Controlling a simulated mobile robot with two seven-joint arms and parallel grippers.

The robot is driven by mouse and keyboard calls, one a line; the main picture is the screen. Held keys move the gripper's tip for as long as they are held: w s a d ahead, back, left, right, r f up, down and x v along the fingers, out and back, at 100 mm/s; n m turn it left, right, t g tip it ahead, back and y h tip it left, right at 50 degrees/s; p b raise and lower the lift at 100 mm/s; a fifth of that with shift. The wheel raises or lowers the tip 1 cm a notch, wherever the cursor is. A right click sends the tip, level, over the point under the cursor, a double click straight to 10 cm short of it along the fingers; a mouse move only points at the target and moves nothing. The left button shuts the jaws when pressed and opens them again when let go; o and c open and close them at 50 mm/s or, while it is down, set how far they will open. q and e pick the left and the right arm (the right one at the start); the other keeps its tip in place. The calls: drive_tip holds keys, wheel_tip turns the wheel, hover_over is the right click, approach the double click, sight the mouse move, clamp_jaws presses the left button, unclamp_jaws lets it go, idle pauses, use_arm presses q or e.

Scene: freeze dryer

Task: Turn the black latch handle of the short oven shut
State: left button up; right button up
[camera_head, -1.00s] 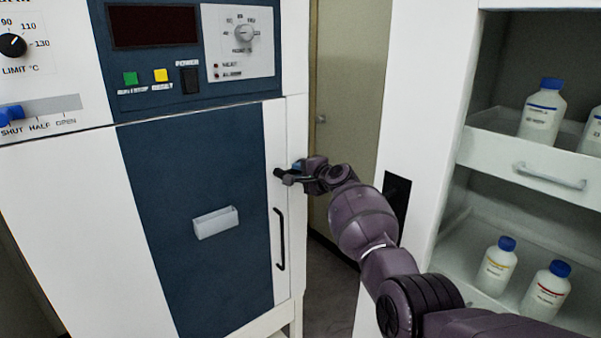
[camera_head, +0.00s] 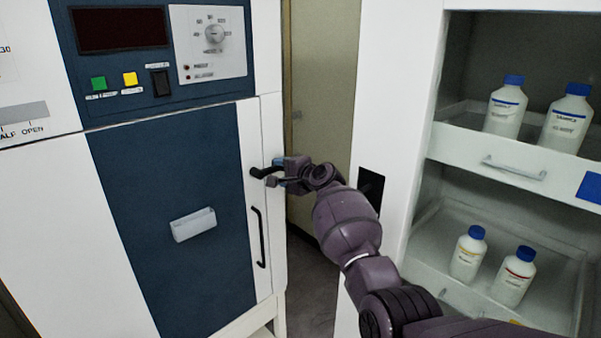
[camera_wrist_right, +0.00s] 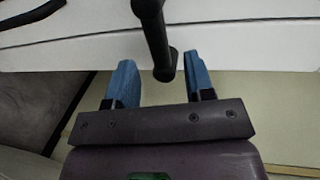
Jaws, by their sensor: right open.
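The short oven has a dark blue door (camera_head: 175,220) in a white frame, and the door looks closed. Its black latch handle (camera_head: 261,172) sticks out to the right from the upper right of the door's white edge strip. My right gripper (camera_head: 279,172) is at the free end of this handle. In the right wrist view the gripper (camera_wrist_right: 160,82) is open, with blue fingertips. The end of the black latch handle (camera_wrist_right: 155,40) reaches between the two fingers, with gaps on both sides. My left gripper is not in view.
A black bar handle (camera_head: 259,237) is below the latch. A control panel (camera_head: 160,50) is above the door. To the right, a white shelf unit (camera_head: 395,130) holds several blue-capped bottles. A narrow gap with floor (camera_head: 308,280) separates it from the oven.

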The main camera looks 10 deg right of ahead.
drive_tip(key=v, duration=0.8)
drive_tip(key=shift+p, duration=0.45)
